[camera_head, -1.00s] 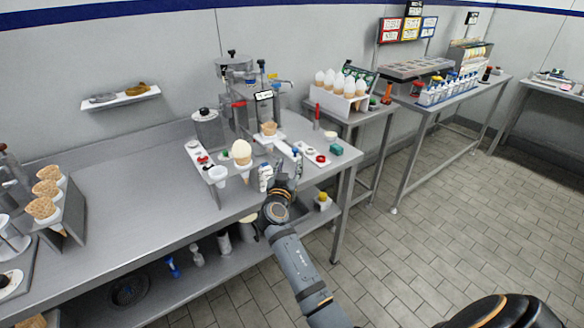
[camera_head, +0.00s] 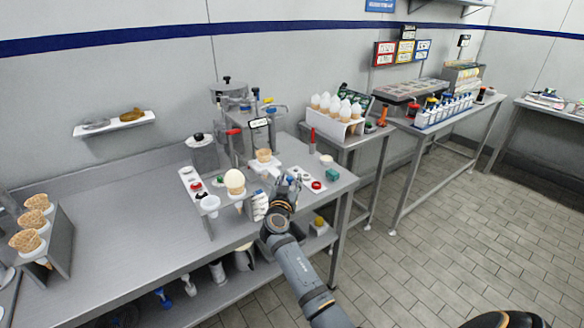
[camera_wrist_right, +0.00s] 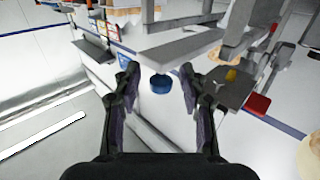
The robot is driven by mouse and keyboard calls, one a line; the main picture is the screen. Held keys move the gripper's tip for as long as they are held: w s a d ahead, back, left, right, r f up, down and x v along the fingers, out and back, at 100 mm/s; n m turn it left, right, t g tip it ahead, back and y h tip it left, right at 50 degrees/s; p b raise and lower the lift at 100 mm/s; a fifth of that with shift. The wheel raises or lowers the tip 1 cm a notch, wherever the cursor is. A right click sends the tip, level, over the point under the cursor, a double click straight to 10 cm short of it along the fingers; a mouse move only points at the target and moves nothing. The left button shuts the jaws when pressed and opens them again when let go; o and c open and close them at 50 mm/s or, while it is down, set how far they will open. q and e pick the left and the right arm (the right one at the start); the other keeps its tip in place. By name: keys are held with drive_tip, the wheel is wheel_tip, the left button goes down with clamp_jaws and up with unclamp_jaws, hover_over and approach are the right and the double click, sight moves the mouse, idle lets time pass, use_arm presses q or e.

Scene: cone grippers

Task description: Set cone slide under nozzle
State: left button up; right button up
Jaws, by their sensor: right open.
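A waffle cone (camera_head: 263,156) stands on the light slide (camera_head: 268,170) in front of the dispensing machine (camera_head: 250,125), whose nozzle is too small to make out clearly. My right gripper (camera_head: 290,184) is at the table's front edge, close to the slide's near end. The right wrist view shows its two fingers (camera_wrist_right: 160,88) apart, with a blue knob (camera_wrist_right: 160,84) in line with the gap between them. The fingers do not visibly touch the knob. I cannot tell how far beyond the fingertips it lies. My left gripper is not in view.
A rack with a pale scoop-topped cone (camera_head: 235,182) stands left of my gripper. A red ring (camera_head: 317,185) and a green block (camera_head: 332,174) lie to its right. A white holder of filled cones (camera_head: 335,124) is behind. The left table is mostly bare (camera_head: 120,210).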

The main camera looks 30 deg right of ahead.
drive_tip(key=shift+w+d+r, duration=0.1)
drive_tip(key=shift+w+r, duration=0.05)
drive_tip(key=shift+w, duration=0.05)
drive_tip(key=shift+s, duration=0.1)
drive_tip(key=shift+c, duration=0.5)
clamp_jaws()
